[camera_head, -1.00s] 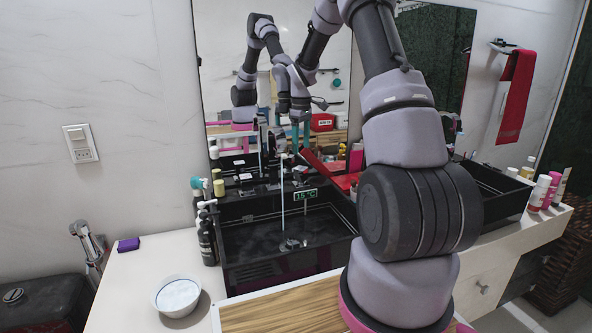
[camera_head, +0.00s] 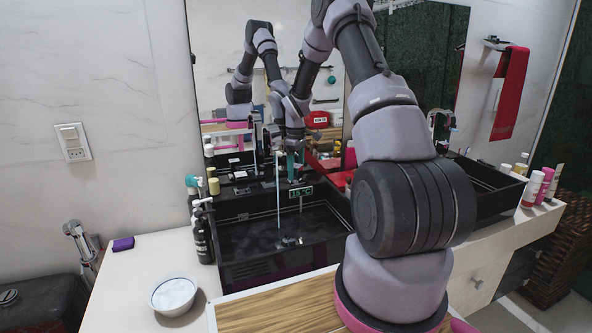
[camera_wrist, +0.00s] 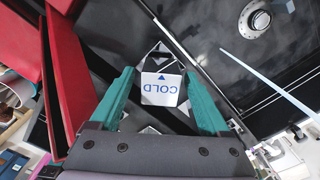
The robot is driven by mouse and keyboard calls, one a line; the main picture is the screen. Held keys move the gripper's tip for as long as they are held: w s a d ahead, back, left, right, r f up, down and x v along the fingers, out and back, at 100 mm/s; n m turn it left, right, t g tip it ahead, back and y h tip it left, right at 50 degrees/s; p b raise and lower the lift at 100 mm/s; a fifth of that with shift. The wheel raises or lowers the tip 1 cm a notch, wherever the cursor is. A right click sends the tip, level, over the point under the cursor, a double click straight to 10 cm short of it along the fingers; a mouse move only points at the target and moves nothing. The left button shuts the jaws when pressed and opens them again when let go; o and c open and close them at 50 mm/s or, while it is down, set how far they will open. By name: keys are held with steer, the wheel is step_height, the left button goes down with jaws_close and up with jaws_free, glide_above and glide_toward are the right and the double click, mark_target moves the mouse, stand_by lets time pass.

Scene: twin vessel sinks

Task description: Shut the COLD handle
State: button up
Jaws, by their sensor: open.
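The COLD handle (camera_wrist: 161,88) is a pale block with blue lettering and a blue arrow, upside down in the wrist view. My gripper (camera_wrist: 160,74) is open, with one teal finger on each side of the handle; I cannot tell whether either touches it. In the head view my gripper (camera_head: 293,166) is low at the back of the near black sink (camera_head: 235,242), and the COLD handle cannot be made out there. A thin water stream (camera_head: 278,200) falls into this sink; it also shows in the wrist view (camera_wrist: 262,70).
A small display (camera_head: 301,191) reads 15 °C. A red object (camera_wrist: 67,75) stands close to the left finger in the wrist view. Bottles (camera_head: 203,235) line the sink's left side. A white bowl (camera_head: 173,295) sits on the counter. A mirror stands behind.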

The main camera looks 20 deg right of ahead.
jaws_close()
steer(key=shift+m, duration=0.4)
steer(key=m, duration=0.3)
steer(key=shift+m, duration=2.1)
jaws_free()
